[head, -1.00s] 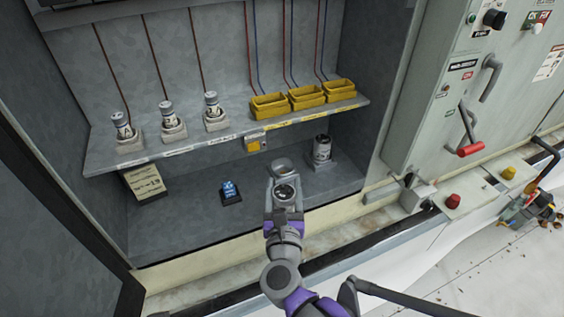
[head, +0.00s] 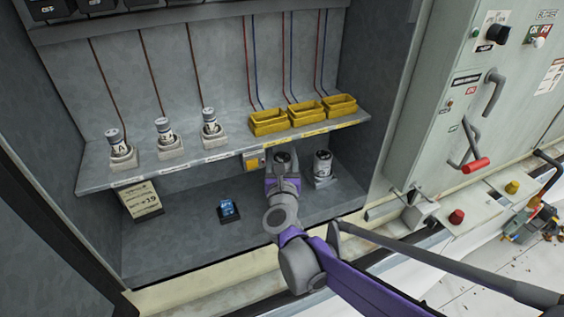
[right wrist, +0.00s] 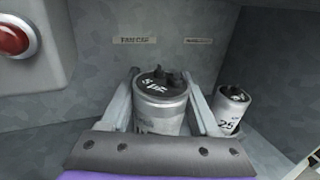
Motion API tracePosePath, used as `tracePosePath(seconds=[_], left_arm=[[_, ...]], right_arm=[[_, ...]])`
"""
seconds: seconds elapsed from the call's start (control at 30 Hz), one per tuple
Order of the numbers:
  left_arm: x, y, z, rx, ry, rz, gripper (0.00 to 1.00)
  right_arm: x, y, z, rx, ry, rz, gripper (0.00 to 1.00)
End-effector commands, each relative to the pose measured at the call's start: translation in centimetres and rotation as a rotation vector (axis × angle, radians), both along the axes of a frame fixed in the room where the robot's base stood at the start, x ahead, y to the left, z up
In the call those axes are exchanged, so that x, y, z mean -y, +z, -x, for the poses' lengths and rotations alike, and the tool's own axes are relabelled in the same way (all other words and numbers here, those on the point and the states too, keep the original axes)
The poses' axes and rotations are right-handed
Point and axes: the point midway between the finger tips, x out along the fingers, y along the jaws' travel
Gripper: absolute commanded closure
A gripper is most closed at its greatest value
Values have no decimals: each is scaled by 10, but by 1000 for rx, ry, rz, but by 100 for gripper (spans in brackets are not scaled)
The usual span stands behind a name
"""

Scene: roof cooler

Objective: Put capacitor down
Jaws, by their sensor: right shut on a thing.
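My right gripper (head: 281,165) reaches into the cabinet's lower compartment, under the front edge of the shelf. In the right wrist view its two fingers are shut on the silver capacitor (right wrist: 160,104), one on each side, with its dark terminal top up. The capacitor stands upright. In the head view only its dark top (head: 283,157) shows, and its base is hidden by the gripper. A second, smaller silver capacitor (head: 322,166) stands in a grey holder just right of the gripper; it also shows in the right wrist view (right wrist: 229,110). My left gripper is not in view.
The shelf (head: 160,177) above holds several fuses in grey bases and yellow trays (head: 305,114). A red button (right wrist: 14,38) is close at upper left in the wrist view.

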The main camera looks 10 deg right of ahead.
Motion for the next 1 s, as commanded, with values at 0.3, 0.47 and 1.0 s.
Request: tracePosePath(seconds=[0.3,0.47,1.0], left_arm=[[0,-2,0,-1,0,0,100],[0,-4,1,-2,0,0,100],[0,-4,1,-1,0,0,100]], right_arm=[[4,-17,-17,0,-1,-1,100],[3,-36,-16,0,1,-1,100],[3,-35,-16,0,1,-1,8]])
